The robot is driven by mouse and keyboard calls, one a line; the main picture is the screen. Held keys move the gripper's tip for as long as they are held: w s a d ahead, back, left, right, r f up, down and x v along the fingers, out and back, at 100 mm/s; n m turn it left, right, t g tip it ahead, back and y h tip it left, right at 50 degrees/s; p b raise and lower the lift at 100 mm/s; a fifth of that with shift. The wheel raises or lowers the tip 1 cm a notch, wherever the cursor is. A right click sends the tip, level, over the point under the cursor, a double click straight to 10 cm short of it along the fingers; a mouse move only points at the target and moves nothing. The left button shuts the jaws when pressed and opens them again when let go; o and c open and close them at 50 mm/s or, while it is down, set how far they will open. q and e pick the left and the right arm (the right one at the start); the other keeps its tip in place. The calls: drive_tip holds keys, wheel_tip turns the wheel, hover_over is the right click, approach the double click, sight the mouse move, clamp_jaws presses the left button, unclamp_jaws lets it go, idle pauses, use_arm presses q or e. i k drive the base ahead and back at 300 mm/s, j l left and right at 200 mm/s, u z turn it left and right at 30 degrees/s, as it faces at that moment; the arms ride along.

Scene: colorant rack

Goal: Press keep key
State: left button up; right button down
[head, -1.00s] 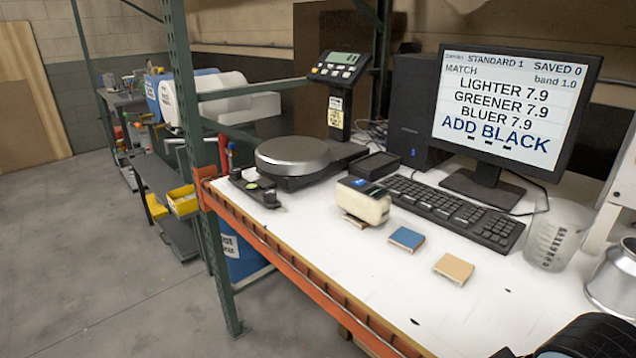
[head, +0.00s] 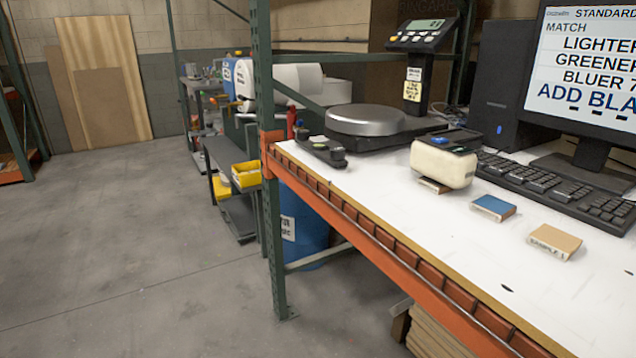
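No key marked "keep" can be read in the head view. Keys show on the scale's display head (head: 421,37), on the black keyboard (head: 558,185) at the right, and on a small black button box (head: 322,151) at the bench's left end. A cream handheld instrument (head: 443,165) with a dark top and a blue button stands on the bench on a small sample block. The monitor (head: 585,75) reads MATCH, LIGHTER, GREENER, BLUER, ADD BLA, cut off by the right edge. Neither of my grippers is in view.
A blue sample block (head: 492,207) and a tan one (head: 554,241) lie on the white bench top (head: 400,215). The round scale pan (head: 366,119) is empty. An orange beam (head: 400,255) and a green post (head: 266,220) edge the bench. The floor at left is clear.

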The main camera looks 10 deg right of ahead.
sight(499, 172)
drive_tip(key=z, duration=1.3)
